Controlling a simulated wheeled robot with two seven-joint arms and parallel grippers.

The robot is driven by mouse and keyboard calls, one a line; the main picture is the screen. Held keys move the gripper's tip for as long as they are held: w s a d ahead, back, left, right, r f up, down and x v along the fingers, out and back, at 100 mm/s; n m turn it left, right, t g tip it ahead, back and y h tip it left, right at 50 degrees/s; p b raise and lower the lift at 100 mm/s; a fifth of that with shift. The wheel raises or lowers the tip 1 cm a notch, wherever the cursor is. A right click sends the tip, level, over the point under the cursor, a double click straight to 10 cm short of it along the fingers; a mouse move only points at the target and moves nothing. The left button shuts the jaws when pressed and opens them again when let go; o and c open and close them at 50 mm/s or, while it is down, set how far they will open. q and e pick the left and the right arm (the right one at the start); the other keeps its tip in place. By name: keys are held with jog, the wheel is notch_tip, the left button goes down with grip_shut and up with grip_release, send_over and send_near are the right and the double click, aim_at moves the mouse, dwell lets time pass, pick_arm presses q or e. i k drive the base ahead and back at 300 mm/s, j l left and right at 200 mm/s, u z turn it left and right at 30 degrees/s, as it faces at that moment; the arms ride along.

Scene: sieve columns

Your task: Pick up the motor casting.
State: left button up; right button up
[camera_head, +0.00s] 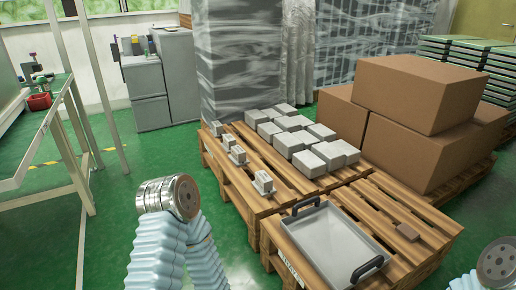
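Several small grey ribbed castings stand in a row along the left side of a wooden pallet (228,178). The nearest motor casting (264,183) is close to the pallet's front left corner, with another casting (238,155) behind it. All of them sit on the slats with nothing touching them. My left arm, in a light blue sleeve, rises at the lower middle and ends in a round metal joint left of the castings. Only a piece of my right arm shows at the lower right corner. No fingers of either gripper are in view.
Grey blocks (300,140) fill the pallet's right part. Large cardboard boxes (420,95) stand at the right. Green floor (110,240) is clear at the left.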

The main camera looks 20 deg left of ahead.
aim_at(238, 156)
jog(key=i+j+z, duration=0.2)
jog(key=j+z, duration=0.25)
jog(key=j, duration=0.55)
jog(key=j+z, duration=0.45)
jog(key=j, duration=0.55)
